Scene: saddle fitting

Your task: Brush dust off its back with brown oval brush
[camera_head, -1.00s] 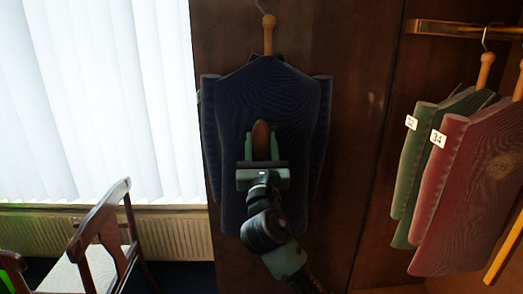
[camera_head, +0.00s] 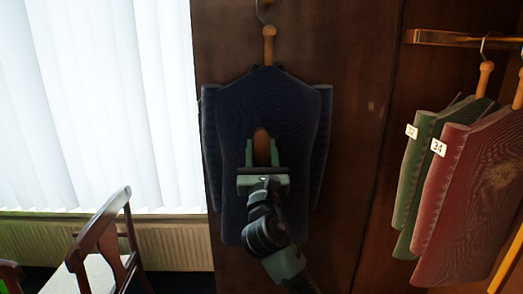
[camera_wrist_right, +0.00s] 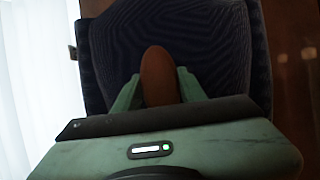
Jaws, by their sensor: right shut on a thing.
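A dark blue jacket (camera_head: 270,95) hangs on a wooden hanger (camera_head: 269,45) against the brown panel, and its back faces me. My right gripper (camera_head: 262,150) is in front of the middle of the jacket's back. It is shut on the brown oval brush (camera_head: 261,143), whose rounded end shows between the fingers. In the right wrist view the brush (camera_wrist_right: 158,75) lies over the blue cloth (camera_wrist_right: 205,45). I cannot tell whether the brush touches the cloth. No dust can be made out on the blue back. My left gripper is not in view.
Green (camera_head: 418,165) and red (camera_head: 465,190) jackets with number tags hang from a wooden rail (camera_head: 465,37) at the right. A wooden chair (camera_head: 105,245) stands at the lower left before a radiator (camera_head: 170,245) and a bright window blind (camera_head: 100,100).

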